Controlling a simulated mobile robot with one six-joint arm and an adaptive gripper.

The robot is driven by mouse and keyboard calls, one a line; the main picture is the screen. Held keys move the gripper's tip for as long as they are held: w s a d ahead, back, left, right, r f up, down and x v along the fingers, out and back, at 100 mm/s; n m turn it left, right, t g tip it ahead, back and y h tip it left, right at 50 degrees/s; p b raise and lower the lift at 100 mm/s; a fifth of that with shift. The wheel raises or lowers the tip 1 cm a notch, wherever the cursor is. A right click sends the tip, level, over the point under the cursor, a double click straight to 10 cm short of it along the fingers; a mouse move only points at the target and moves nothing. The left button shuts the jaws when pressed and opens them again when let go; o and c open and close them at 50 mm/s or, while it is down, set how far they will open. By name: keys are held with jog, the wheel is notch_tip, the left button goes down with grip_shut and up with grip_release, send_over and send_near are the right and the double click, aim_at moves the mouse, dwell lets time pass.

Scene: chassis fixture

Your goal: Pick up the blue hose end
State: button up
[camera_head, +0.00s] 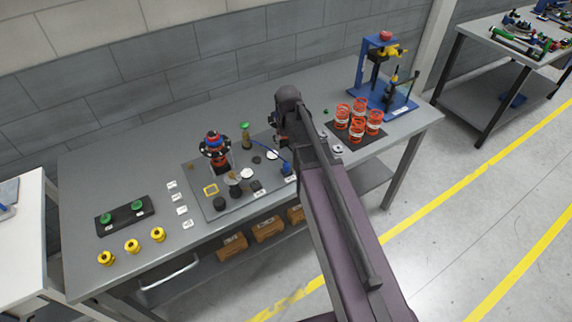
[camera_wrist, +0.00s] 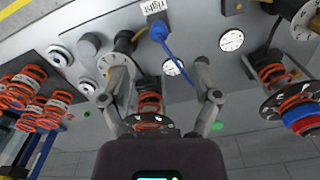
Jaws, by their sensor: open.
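The blue hose (camera_wrist: 183,59) shows in the wrist view as a thin curved tube. Its thicker blue end (camera_wrist: 159,32) lies beside a dark fitting and a white label. In the head view the hose (camera_head: 270,147) runs across the grey mat toward a blue piece (camera_head: 287,169) beside my arm. My gripper (camera_wrist: 154,72) is open, its fingers spread above the bench. The hose end is beyond the fingertips, in the upper middle of the wrist view, with no contact visible. An orange spring strut shows between the fingers. My arm hides much of my gripper in the head view.
A strut with a red and blue top (camera_head: 215,148) stands on the grey mat (camera_head: 198,178). Several orange springs (camera_head: 357,128) stand on a dark mat at right, near a blue press (camera_head: 366,75). Yellow parts (camera_head: 132,246) sit at left.

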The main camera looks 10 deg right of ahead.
aim_at(286, 163)
jog(key=shift+w+r, duration=0.25)
jog(key=shift+w, duration=0.85)
jog(key=shift+f, duration=0.15)
notch_tip(286, 163, down, 8)
jog(key=b, duration=0.8)
jog(key=shift+f, duration=0.15)
jog(key=shift+f+b, duration=0.1)
jog(key=shift+b, duration=0.2)
jog(key=shift+f+b, duration=2.5)
jog(key=shift+b, duration=0.05)
grip_shut()
